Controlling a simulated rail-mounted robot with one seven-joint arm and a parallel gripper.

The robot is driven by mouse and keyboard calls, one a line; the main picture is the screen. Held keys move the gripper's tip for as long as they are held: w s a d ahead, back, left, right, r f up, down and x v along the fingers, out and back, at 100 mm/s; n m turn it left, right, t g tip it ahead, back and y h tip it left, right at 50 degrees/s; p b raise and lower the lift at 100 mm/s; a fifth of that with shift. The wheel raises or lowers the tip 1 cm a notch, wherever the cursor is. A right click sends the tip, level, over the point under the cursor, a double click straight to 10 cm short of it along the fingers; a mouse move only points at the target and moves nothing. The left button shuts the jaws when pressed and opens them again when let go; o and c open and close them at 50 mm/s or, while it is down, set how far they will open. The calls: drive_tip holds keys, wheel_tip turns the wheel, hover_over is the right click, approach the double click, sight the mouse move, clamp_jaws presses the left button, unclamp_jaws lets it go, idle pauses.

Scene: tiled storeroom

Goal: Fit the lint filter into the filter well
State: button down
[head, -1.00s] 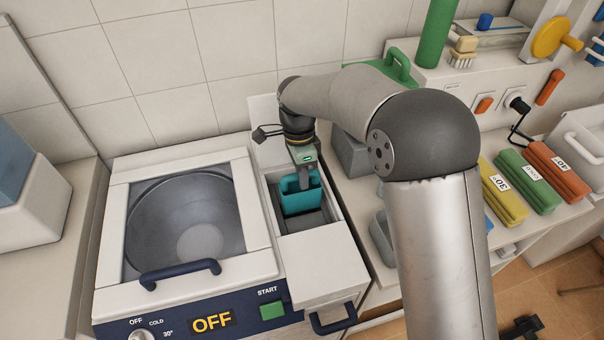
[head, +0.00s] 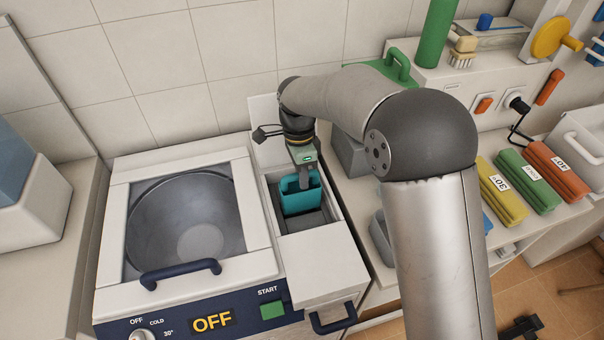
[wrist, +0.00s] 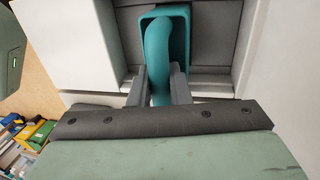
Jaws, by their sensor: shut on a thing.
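The teal lint filter (head: 301,194) is upright in the open filter well (head: 316,218), a grey-lined recess beside the washer drum. In the head view its lower part is down inside the recess. I cannot tell whether it touches the bottom. My gripper (head: 304,180) points down from above and is shut on the filter's handle. In the wrist view the two grey fingers (wrist: 158,88) stand on either side of the curved teal handle (wrist: 158,55). The filter's hollow body shows behind the handle, with grey well walls around it.
The washer's open drum (head: 187,225) is left of the well, with a dark blue handle (head: 180,273) in front. A pale lid with a handle (head: 322,272) is in front of the well. Yellow, green and orange bundles (head: 535,185) lie on the right counter. A tiled wall stands behind.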

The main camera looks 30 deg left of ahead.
sight(302, 199)
drive_tip(key=shift+f+b, duration=2.95)
drive_tip(key=shift+f, duration=2.1)
drive_tip(key=c, duration=1.3)
unclamp_jaws()
drive_tip(key=a+r, duration=0.1)
drive_tip(key=r, duration=0.4)
drive_tip(key=w+r, duration=0.1)
drive_tip(key=r, duration=0.5)
drive_tip(key=w+a+r, duration=0.1)
drive_tip(key=r, duration=0.5)
drive_tip(key=shift+w+a+r, duration=0.1)
drive_tip(key=shift+a, duration=0.2)
